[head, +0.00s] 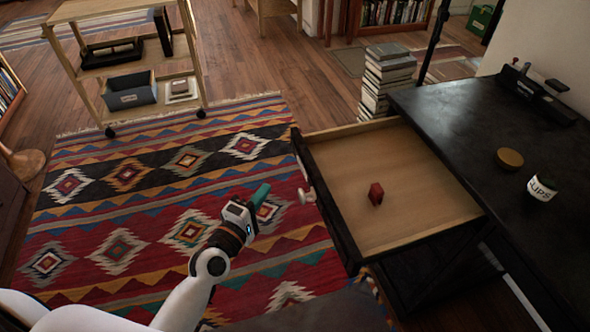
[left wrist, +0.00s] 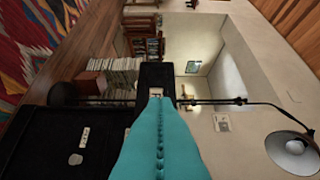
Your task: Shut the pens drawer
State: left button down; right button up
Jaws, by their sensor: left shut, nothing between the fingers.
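A drawer (head: 420,205) with a pale wooden inside and a dark front stands pulled out from the black desk (head: 430,95) in the head view. No label on it is readable. A pale round knob (head: 306,196) sits on its front, which faces left. A small red block (head: 376,194) lies inside. My left gripper (head: 262,194), with teal fingers, is shut and empty, a little left of the knob and seemingly apart from it. Its teal fingers (left wrist: 160,140) also fill the lower middle of the left wrist view. My right gripper is not in view.
A book stack (head: 388,78) rises behind the drawer. A wooden cart (head: 128,62) stands at the back left. The patterned rug (head: 120,200) left of the drawer is clear.

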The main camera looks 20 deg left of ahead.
pick_arm(q)
send_near(301, 159)
jog(key=w+a, duration=0.2)
jog(key=w, duration=0.2)
jog(key=shift+w+d+f, duration=0.1)
jog(key=shift+w+d, duration=0.4)
jog(key=shift+d, duration=0.2)
jog(key=shift+w+d+f, duration=0.1)
jog(key=shift+w+d, duration=0.35)
jog(key=shift+d, duration=0.3)
jog(key=shift+w, duration=0.1)
